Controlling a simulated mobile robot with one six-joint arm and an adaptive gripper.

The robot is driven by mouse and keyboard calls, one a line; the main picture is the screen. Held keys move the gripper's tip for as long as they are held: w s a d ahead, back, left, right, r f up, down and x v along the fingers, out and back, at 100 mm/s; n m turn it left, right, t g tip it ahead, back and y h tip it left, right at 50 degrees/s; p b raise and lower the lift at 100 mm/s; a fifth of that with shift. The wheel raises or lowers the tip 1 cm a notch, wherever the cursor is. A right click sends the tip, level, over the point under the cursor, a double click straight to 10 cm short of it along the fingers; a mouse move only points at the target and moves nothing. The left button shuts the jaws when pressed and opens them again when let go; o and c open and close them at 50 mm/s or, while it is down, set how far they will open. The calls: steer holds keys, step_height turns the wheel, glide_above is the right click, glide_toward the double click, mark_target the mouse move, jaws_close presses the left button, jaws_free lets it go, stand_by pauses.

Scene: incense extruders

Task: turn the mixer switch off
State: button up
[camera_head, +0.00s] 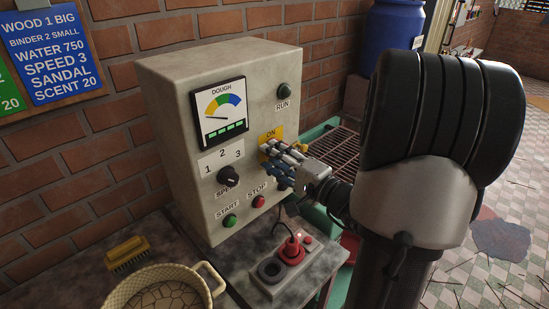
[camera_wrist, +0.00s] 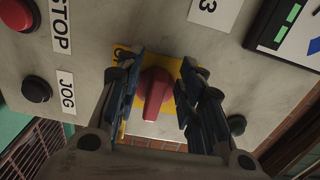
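The mixer switch is a red rotary knob (camera_wrist: 155,92) on a yellow plate (camera_wrist: 128,53) in the wrist view. Its handle lies roughly along the fingers' length, slightly tilted. In the head view the yellow plate (camera_head: 271,135) shows "ON" at its top on the grey control box (camera_head: 185,95); the knob is hidden there by my gripper (camera_head: 279,158). My gripper (camera_wrist: 157,92) is at the plate, its blue-padded fingers on either side of the knob. Narrow gaps seem to show between pads and knob; any contact is unclear.
Near the gripper are the speed dial (camera_head: 228,176), green start button (camera_head: 230,220), red stop button (camera_head: 258,201) and run lamp (camera_head: 285,91). Below are a socket strip with a red plug (camera_head: 291,251), a basket (camera_head: 160,287) and a brush (camera_head: 127,252). A wire rack stands behind the gripper.

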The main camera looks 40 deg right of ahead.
steer(key=s, duration=1.2)
steer(key=shift+d, duration=0.45)
